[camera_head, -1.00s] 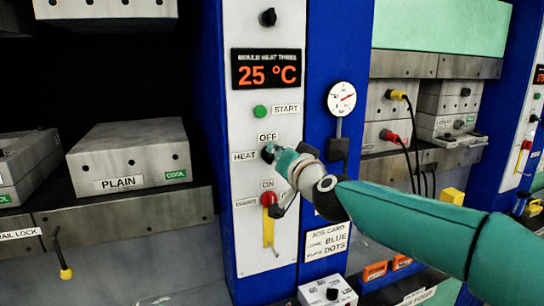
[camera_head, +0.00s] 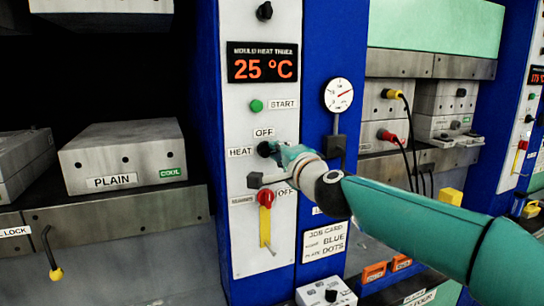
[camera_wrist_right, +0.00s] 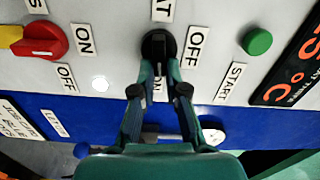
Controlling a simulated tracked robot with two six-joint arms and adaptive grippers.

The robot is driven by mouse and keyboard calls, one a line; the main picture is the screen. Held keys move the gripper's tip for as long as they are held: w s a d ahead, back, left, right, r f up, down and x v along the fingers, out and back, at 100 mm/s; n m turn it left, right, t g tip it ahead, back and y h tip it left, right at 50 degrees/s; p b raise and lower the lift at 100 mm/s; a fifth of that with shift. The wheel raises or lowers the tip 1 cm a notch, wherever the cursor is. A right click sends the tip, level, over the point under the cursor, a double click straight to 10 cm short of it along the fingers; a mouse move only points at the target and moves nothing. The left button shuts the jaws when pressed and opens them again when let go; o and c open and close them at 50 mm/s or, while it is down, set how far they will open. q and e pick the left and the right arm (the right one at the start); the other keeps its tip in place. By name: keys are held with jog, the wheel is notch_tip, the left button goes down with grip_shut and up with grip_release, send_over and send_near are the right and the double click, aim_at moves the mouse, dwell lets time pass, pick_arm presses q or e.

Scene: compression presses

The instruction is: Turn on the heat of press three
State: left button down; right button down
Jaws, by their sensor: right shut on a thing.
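The heat knob of press three is black (camera_head: 265,149) and sits right of its HEAT label on the white panel, below the OFF label. It also shows in the right wrist view (camera_wrist_right: 157,45), where its grip lies in line with my fingers. My right gripper (camera_head: 275,151) is shut on this knob, one finger on each side (camera_wrist_right: 159,75). An ON label is partly hidden behind the fingers. The display (camera_head: 263,65) above reads MOULD HEAT THREE, 25 °C. My left gripper is not in view.
A green START button (camera_head: 256,105) is above the knob. A red rotary switch on a yellow plate (camera_head: 265,197) is just below it. A pressure gauge (camera_head: 338,95) stands to the right. A grey PLAIN mould block (camera_head: 125,155) lies at left.

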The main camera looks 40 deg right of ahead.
jog(key=shift+f+m, duration=0.15)
jog(key=shift+m, duration=0.65)
jog(key=c, duration=1.2)
grip_release()
jog(key=shift+w+d+f, duration=0.1)
jog(key=v, duration=1.2)
jog(key=shift+f, duration=0.1)
